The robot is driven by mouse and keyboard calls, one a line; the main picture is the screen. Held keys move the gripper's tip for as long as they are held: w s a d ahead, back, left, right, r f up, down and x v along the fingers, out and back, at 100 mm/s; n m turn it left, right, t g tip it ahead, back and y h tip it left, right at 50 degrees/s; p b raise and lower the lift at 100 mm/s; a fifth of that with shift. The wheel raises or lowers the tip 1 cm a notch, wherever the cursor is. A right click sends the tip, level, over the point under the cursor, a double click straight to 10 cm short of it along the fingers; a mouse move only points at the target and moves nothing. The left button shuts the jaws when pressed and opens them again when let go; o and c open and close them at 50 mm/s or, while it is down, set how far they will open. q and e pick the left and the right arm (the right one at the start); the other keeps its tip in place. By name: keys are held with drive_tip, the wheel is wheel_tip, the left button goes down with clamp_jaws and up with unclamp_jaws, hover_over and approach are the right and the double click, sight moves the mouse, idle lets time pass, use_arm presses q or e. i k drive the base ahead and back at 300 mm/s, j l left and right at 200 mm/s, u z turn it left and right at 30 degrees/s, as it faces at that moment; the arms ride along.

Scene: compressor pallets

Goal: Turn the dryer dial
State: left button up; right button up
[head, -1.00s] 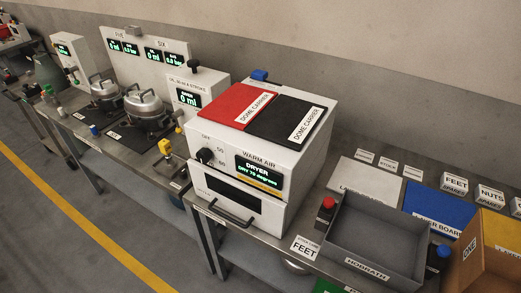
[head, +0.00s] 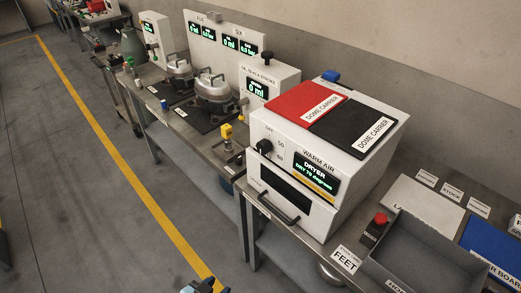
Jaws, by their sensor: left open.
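The dryer (head: 318,215) is a white box labelled WARM AIR on the bench, right of the middle in the head view. Its black dial (head: 264,146) is on the upper left of the front face, with a printed scale around it. A green-lit display (head: 316,176) beside the dial reads DRYER and a line in degrees. My left gripper (head: 204,286) just shows at the bottom edge, open, low and well apart from the dial, over the floor side of the bench. Most of it is cut off. My right gripper is not in view.
Red and black dome carrier plates (head: 306,100) lie on the dryer top. A drawer handle (head: 278,208) sticks out below the dial. A yellow-topped fitting (head: 227,132) stands left of the dryer. A grey bin (head: 425,255) and red button (head: 381,218) are at right. The floor (head: 90,215) is clear.

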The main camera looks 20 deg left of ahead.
sight(265, 145)
drive_tip(key=j+z, duration=0.3)
drive_tip(key=i+j+z, duration=0.1)
drive_tip(key=z, duration=0.25)
drive_tip(key=j+z, duration=0.35)
drive_tip(key=j, duration=0.75)
drive_tip(key=k+j, duration=0.1)
drive_tip(key=j, duration=0.45)
drive_tip(key=j+z, duration=0.15)
drive_tip(key=j, duration=0.45)
drive_tip(key=k, duration=0.05)
